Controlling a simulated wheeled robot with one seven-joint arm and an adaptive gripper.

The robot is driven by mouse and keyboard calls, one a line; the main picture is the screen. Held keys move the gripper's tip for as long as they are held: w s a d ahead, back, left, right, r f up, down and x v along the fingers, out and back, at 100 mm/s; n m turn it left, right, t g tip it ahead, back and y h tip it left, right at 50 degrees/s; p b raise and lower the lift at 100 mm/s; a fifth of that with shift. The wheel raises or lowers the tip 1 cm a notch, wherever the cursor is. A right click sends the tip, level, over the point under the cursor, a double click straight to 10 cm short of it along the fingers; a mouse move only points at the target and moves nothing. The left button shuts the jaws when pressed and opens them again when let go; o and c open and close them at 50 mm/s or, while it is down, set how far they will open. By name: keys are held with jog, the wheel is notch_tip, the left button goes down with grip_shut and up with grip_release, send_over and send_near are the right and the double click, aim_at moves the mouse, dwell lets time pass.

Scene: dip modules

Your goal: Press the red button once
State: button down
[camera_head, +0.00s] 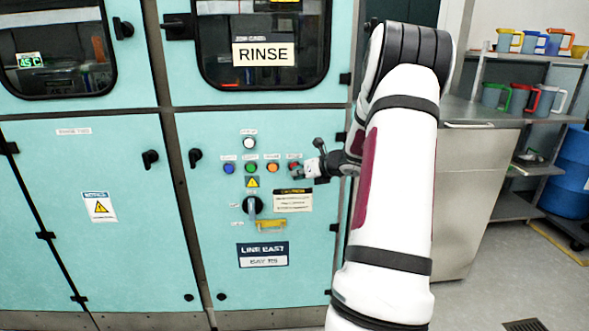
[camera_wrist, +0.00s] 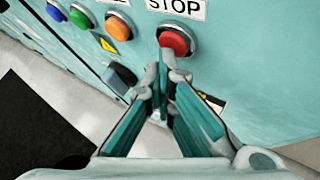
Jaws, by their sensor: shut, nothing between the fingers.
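The red button (camera_wrist: 174,42) sits under a STOP label (camera_wrist: 176,8) on the teal panel. In the wrist view it is just beyond my gripper's fingertips (camera_wrist: 162,78). The fingers are shut with nothing between them. I cannot tell whether the tips touch the button. In the head view the red button (camera_head: 294,167) is at the right end of a row of buttons, and my gripper (camera_head: 312,168) is right beside it, coming from the right and partly covering that area.
An orange button (camera_head: 272,167), a green button (camera_head: 250,167) and a blue button (camera_head: 228,168) are to the left of the red one. A white button (camera_head: 250,143) is above them.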

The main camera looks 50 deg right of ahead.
jog(key=shift+a, duration=0.1)
jog(key=shift+s+a+b, duration=0.3)
jog(key=shift+s+a, duration=0.2)
jog(key=shift+a, duration=0.05)
jog(key=shift+s+a+b, duration=0.75)
jog(key=shift+s+a, duration=0.9)
jog(key=shift+a, duration=0.3)
